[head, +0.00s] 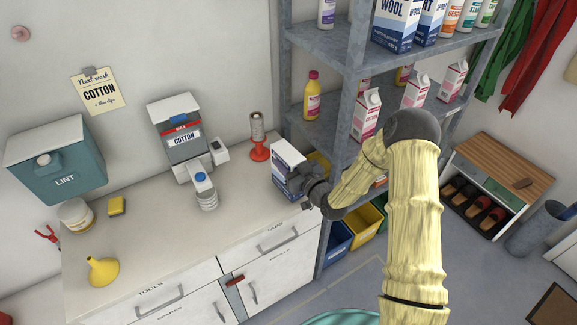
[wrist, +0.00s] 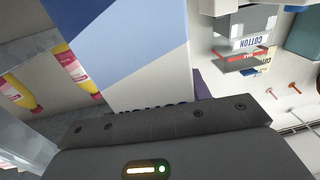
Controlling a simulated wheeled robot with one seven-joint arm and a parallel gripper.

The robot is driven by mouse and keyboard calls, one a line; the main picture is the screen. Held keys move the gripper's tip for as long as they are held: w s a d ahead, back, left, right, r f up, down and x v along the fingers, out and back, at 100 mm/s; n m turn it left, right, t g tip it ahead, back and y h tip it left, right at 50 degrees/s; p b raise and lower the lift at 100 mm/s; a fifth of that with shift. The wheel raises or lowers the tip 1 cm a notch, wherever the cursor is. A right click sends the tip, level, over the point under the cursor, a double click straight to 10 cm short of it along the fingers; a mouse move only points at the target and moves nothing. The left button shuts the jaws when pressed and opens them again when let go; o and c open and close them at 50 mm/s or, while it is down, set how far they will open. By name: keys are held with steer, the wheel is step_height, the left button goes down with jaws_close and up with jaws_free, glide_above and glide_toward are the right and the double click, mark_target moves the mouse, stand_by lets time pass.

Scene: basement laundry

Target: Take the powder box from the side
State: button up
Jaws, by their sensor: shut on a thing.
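The powder box (head: 286,160) is white with a dark blue lower part. It is at the right end of the counter, beside the shelf unit. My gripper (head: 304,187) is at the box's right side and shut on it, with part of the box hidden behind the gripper. In the wrist view the box (wrist: 150,55) fills the middle, showing blue, pale blue and white faces close against my gripper (wrist: 165,120). The head view does not clearly show whether the box's base touches the counter.
A grey metal shelf unit (head: 352,80) with bottles, cartons and boxes stands close to my arm. On the counter (head: 150,255) are an orange-based bottle stand (head: 259,150), a COTTON dispenser (head: 180,130), a clear bottle (head: 204,190) and a yellow funnel (head: 102,271).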

step_height(320, 180, up, 9)
steer(key=shift+f+b, duration=0.1)
steer(key=shift+b, duration=0.75)
steer(key=shift+w, duration=0.1)
